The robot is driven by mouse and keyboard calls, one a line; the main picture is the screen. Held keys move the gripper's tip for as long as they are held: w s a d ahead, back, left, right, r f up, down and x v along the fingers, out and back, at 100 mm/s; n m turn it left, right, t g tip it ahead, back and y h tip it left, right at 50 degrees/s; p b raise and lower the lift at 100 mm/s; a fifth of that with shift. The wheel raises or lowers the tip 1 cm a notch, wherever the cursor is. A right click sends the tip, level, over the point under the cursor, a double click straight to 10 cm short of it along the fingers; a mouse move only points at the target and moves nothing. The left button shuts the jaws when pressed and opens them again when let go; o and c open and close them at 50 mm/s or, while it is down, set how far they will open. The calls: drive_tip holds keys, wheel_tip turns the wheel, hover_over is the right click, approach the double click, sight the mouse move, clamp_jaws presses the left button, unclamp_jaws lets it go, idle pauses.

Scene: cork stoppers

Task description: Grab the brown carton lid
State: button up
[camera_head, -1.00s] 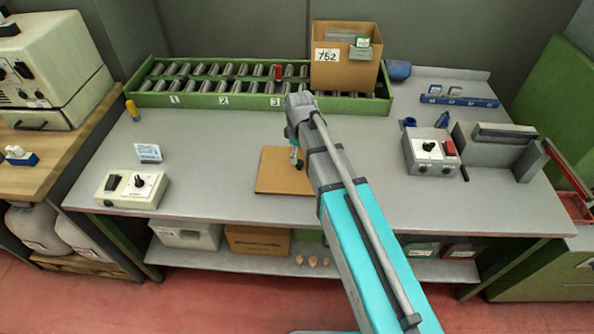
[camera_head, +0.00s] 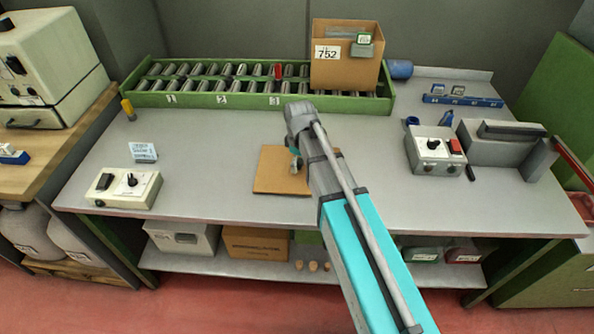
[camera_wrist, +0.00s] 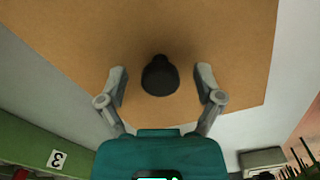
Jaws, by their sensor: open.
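The brown carton lid (camera_head: 272,182) is a flat tan board lying on the grey bench, partly covered by my arm. In the wrist view the lid (camera_wrist: 235,45) fills most of the picture, with a dark round knob (camera_wrist: 159,77) on it. My gripper (camera_wrist: 161,72) is open, with one finger on each side of the knob and gaps between. In the head view my gripper (camera_head: 296,161) is over the lid, mostly hidden behind my arm. I cannot tell its exact height.
A green roller rack (camera_head: 205,101) runs along the back, with an open carton marked 752 (camera_head: 345,70) on it. A beige control box (camera_head: 125,188) stands left and a grey one (camera_head: 435,152) right.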

idle(0.3)
clamp_jaws()
idle(0.3)
drive_tip(key=shift+r, duration=0.2)
wheel_tip(320, 180, up, 2)
drive_tip(key=p, duration=0.2)
drive_tip(key=shift+r+p, duration=0.1)
drive_tip(key=shift+p, duration=0.25)
drive_tip(key=s+d+r+p, duration=0.4)
drive_tip(key=s+r+p, duration=0.6)
drive_tip(key=s, duration=0.3)
drive_tip(key=shift+s+r, duration=0.2)
idle(0.4)
